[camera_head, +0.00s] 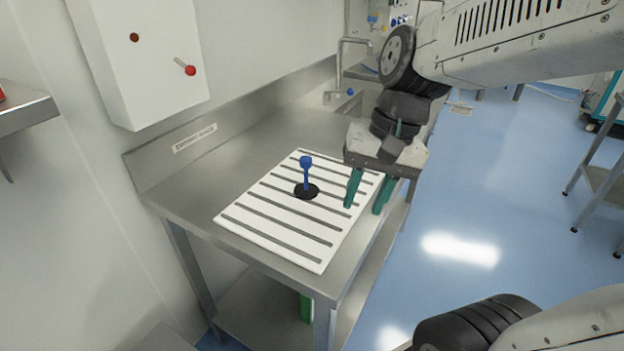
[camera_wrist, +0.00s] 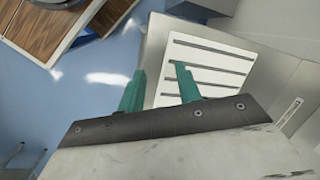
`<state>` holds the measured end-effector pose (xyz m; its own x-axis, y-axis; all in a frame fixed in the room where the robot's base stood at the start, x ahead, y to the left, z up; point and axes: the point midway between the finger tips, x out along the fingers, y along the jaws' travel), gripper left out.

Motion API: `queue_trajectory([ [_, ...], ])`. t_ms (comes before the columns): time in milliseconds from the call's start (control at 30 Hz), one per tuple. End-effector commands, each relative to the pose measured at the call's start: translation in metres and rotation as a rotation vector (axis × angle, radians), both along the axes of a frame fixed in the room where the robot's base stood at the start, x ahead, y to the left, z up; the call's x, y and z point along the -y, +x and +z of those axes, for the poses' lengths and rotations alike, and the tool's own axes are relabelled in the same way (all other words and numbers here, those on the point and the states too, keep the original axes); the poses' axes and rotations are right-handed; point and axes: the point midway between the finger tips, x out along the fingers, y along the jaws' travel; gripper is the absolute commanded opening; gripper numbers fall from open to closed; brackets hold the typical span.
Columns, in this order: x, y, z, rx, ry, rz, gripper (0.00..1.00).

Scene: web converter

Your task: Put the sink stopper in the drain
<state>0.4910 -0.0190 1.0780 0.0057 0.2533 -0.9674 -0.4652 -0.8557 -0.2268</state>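The sink stopper (camera_head: 306,180) stands upright on the white slotted board (camera_head: 262,234). It has a black round base and a blue stem with a blue knob. My gripper (camera_head: 368,200) is open and empty, above the right edge of the board and to the right of the stopper. In the wrist view, my green fingers (camera_wrist: 158,82) are apart over the bench edge and the board (camera_wrist: 208,68); the stopper is not seen there. The sink basin (camera_head: 350,104) is at the far end of the bench, partly hidden by my arm. The drain is not visible.
A curved faucet (camera_head: 340,68) stands by the sink. A white wall box (camera_head: 140,60) with a red knob hangs above the bench at left. The steel bench top (camera_head: 225,165) is clear around the board. Blue floor (camera_head: 480,210) lies open at right.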

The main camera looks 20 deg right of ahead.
Motion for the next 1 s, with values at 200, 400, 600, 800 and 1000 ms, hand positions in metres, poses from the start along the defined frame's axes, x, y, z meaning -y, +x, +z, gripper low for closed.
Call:
queue_trajectory([
  [200,0.010,0.084,-0.034,-0.186,0.258,-0.548,0.34],
  [400,0.026,0.166,-0.051,-0.352,0.503,-1.128,0.34],
  [600,0.037,0.199,-0.059,-0.437,0.611,-1.373,0.34],
  [800,0.026,0.208,-0.072,-0.450,0.624,-1.400,0.34],
  [1000,0.012,0.216,-0.091,-0.450,0.621,-1.398,0.34],
])
